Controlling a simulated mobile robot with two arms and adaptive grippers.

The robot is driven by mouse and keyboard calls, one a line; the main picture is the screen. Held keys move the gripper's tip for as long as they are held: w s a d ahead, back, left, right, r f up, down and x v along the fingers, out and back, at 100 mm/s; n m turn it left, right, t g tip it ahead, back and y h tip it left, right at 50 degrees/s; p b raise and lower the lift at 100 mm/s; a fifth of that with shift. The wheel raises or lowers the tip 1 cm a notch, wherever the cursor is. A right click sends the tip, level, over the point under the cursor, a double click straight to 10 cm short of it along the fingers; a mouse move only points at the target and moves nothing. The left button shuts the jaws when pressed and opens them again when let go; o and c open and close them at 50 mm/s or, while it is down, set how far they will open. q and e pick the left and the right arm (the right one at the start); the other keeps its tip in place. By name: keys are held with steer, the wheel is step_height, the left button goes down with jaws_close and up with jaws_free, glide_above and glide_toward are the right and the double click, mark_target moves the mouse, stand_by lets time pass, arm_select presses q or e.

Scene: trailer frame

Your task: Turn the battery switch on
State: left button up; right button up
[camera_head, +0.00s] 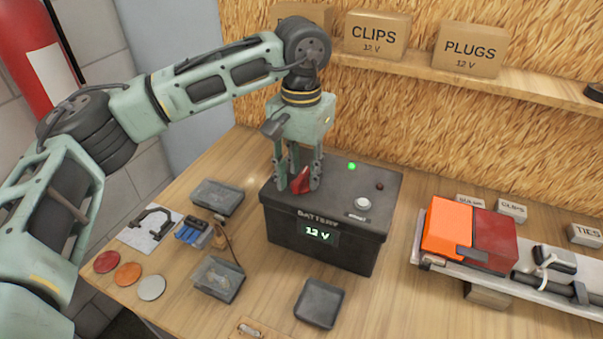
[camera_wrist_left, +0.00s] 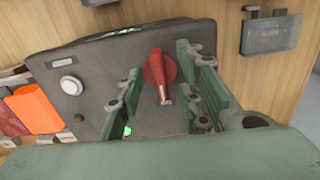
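The black battery box (camera_head: 325,245) stands on the bench, with a lit "12 V" display (camera_head: 320,233) on its front. The red battery switch knob (camera_head: 301,182) is on the left of its top. My left gripper (camera_head: 298,180) points down over the knob, its fingers on either side. In the left wrist view the red knob (camera_wrist_left: 158,70) stands between the open fingers (camera_wrist_left: 160,82), with a visible gap on the left side and a smaller one on the right. A green lamp (camera_head: 351,166) on the top is lit. My right gripper is not in view.
A white button (camera_head: 363,203) and a small dark red lamp (camera_head: 379,186) are on the box top. An orange and red light unit (camera_head: 468,232) on a board stands to the right. A shelf (camera_head: 480,78) runs behind.

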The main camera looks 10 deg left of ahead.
arm_select(q)
steer(key=shift+r+p, duration=1.8)
steer(key=shift+r, duration=1.2)
